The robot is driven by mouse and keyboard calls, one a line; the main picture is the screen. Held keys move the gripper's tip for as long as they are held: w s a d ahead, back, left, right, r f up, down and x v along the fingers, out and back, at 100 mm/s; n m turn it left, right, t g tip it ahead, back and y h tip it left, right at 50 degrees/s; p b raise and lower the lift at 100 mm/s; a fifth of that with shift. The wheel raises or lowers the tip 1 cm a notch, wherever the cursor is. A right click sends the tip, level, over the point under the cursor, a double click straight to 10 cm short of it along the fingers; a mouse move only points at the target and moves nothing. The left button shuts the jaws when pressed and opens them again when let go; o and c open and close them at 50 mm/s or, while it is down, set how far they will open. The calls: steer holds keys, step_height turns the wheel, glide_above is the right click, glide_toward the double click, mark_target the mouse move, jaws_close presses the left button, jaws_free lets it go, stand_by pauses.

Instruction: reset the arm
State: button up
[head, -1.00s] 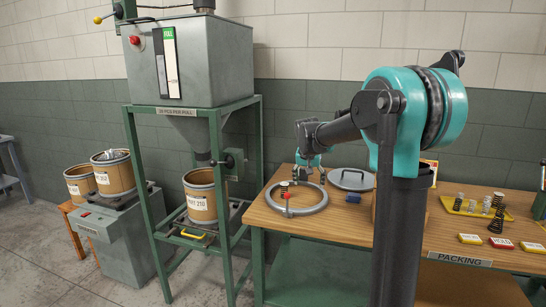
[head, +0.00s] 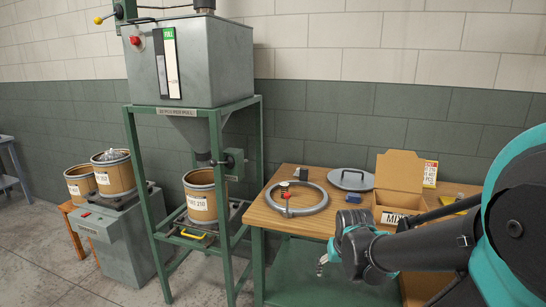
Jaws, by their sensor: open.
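My gripper (head: 322,262) is at the lower right in the head view, in front of the packing table's front edge. It is open, and I see nothing held in it. My arm reaches in from the right and covers much of the table's right part. On the wooden table (head: 268,219) lies a grey clamp ring (head: 322,203) with a red tip, apart from my gripper.
A round grey lid (head: 351,179), a small blue block (head: 353,196) and an open cardboard box (head: 399,172) stand on the table. A hopper (head: 190,62) in a green frame rises left, with a labelled drum (head: 200,196) under it. The floor at lower left is clear.

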steer(key=s+f, duration=0.2)
steer(key=s, duration=0.1)
steer(key=shift+s, duration=0.25)
stand_by(0.5)
